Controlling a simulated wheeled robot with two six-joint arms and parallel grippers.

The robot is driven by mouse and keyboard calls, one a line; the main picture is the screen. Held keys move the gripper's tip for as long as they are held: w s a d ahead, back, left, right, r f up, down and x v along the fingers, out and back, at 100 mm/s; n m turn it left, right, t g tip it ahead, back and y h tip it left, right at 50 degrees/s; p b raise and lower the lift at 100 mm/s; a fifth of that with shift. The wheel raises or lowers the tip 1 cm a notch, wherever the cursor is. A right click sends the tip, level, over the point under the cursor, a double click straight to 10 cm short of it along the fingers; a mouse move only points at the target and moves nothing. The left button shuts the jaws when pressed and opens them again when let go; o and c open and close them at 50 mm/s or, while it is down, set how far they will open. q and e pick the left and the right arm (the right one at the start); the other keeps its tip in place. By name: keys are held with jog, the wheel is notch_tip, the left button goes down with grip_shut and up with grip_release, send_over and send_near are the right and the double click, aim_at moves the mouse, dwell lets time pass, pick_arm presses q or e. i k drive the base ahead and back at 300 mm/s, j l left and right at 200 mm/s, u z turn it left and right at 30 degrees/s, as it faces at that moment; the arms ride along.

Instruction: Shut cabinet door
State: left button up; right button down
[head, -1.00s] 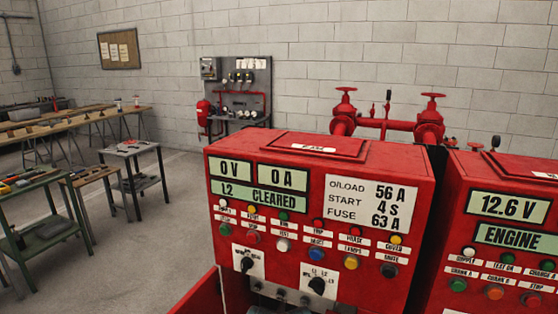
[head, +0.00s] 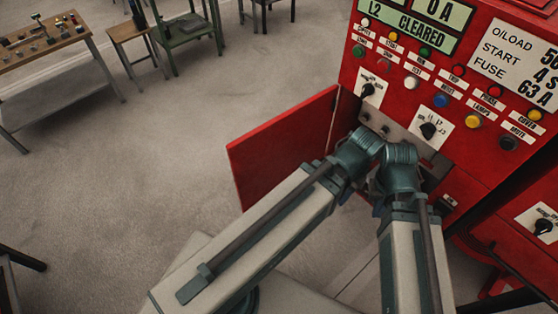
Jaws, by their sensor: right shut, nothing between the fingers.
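The red cabinet (head: 480,85) stands at the upper right, with a display, lamps and knobs on its front. Its red door (head: 285,145) stands open at the cabinet's lower left, swung outward to the left. My left arm reaches in from the bottom, its far joint in front of the door's hinge side; its gripper is hidden. My right arm is beside it, and my right gripper (head: 431,180) is mostly hidden behind the arm, near the cabinet's lower front. It is shut and empty. I cannot tell whether either arm touches the door.
A second red cabinet (head: 535,222) stands close at the right edge. A workbench (head: 45,50) with small parts, a wooden stool (head: 130,32) and a green table (head: 187,35) stand at the back left. The grey floor (head: 130,190) left of the door is clear.

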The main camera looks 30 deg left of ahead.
aim_at(260, 159)
jog(key=k+z, duration=0.1)
jog(key=k, duration=0.45)
jog(key=z, duration=1.15)
jog(key=k+j, duration=0.2)
jog(key=j, duration=0.2)
jog(key=k+j, duration=0.15)
jog(key=j, duration=0.25)
jog(key=k+j, duration=0.2)
jog(key=j, duration=0.2)
jog(key=k+j, duration=0.15)
jog(key=j, duration=0.25)
jog(key=k+j, duration=0.2)
jog(key=j, duration=0.15)
jog(key=k+j, duration=0.15)
jog(key=j, duration=0.25)
jog(key=k+j, duration=0.2)
jog(key=j, duration=0.2)
jog(key=k+j, duration=0.15)
jog(key=j, duration=0.25)
